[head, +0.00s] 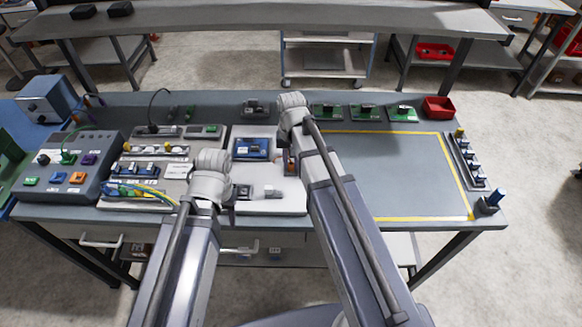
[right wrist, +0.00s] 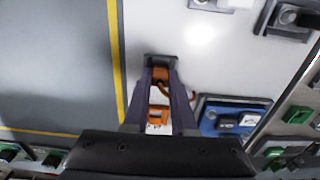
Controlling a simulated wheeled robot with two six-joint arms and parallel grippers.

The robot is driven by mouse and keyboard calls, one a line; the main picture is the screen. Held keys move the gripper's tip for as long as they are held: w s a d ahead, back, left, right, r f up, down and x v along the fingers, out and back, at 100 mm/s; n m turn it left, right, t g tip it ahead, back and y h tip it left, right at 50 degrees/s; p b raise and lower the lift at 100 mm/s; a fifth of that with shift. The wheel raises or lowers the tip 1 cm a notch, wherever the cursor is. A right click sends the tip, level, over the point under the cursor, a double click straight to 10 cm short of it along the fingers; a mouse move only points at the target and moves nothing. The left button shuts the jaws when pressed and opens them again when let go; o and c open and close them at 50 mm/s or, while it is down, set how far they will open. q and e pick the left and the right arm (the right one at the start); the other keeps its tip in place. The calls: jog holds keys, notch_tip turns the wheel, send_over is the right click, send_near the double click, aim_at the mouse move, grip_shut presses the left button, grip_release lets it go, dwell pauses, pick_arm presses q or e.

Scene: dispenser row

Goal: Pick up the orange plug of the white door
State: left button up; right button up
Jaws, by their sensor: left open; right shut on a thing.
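My right gripper (right wrist: 161,72) is shut on the orange plug (right wrist: 161,76), which sits between its fingertips over the white panel in the right wrist view. A short orange cable (right wrist: 182,95) curls off beside the plug. A white part with an orange piece (right wrist: 157,118) shows between the fingers, nearer the palm. In the head view the orange plug (head: 291,167) shows small beside my right arm. My left gripper (head: 236,191) is open, low over the left side of the white panel (head: 275,207); its fingers are mostly hidden. I cannot make out which part is the white door.
A blue module (head: 253,148) lies on the panel, left of my right arm. A yellow-bordered grey area (head: 400,175) to the right is clear. A grey box with coloured plugs (head: 70,165) stands at left. Green modules (head: 365,112) and a red bin (head: 438,106) line the back.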

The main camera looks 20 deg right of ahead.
aim_at(291, 163)
grip_shut()
dwell(0.3)
notch_tip(291, 163, up, 10)
jog(key=p, duration=1)
jog(key=shift+r+p, duration=1)
jog(key=shift+p, duration=0.05)
dwell(0.6)
notch_tip(291, 163, up, 3)
jog(key=p, duration=0.3)
dwell(0.3)
